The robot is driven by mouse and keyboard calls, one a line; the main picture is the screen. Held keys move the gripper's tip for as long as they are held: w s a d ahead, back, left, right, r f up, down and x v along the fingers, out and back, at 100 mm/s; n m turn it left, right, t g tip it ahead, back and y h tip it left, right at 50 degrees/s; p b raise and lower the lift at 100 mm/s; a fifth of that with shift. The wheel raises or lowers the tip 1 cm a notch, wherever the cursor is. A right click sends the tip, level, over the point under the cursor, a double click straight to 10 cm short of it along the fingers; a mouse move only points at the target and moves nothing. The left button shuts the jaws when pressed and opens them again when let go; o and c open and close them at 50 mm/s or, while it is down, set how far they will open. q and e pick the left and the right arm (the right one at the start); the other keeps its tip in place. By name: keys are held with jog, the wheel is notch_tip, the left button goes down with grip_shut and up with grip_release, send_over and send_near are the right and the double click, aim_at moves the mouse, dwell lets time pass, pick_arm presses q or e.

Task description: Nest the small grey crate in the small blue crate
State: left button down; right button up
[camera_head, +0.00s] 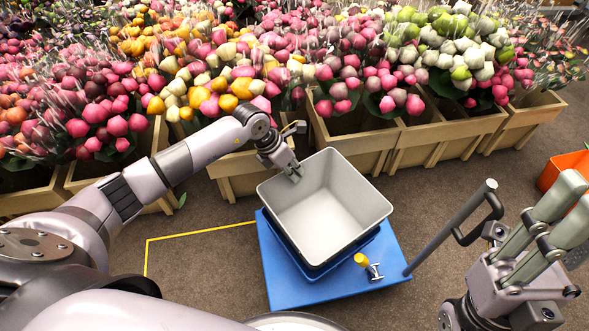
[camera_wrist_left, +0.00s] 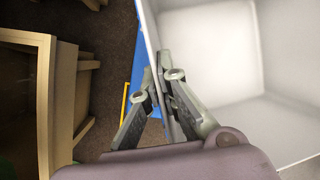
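The small grey crate (camera_head: 338,200), pale and empty, is upright over the small blue crate (camera_head: 318,272), whose dark blue rim and wall show below its front and left sides. How deep the grey crate sits in it is hidden. My left gripper (camera_head: 294,172) is at the grey crate's left rim. In the left wrist view, the gripper (camera_wrist_left: 168,95) has one finger on each side of the grey crate's wall (camera_wrist_left: 151,38) and is shut on it. My right gripper (camera_head: 582,190) is at the right edge, empty, with its fingers apart.
The crates are on a blue platform (camera_head: 290,290) with a grey handle post (camera_head: 455,225) at its right. A yellow-topped metal part (camera_head: 362,262) is at its front. Wooden planters (camera_head: 350,145) of tulips line the back. An orange crate (camera_head: 565,165) stands at right. Yellow floor tape (camera_head: 200,232) lies left.

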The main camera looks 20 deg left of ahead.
pick_arm(q)
jog(key=shift+f, duration=0.15)
jog(key=c, duration=1.7)
grip_release()
jog(key=shift+f, duration=0.1)
jog(key=o, duration=0.6)
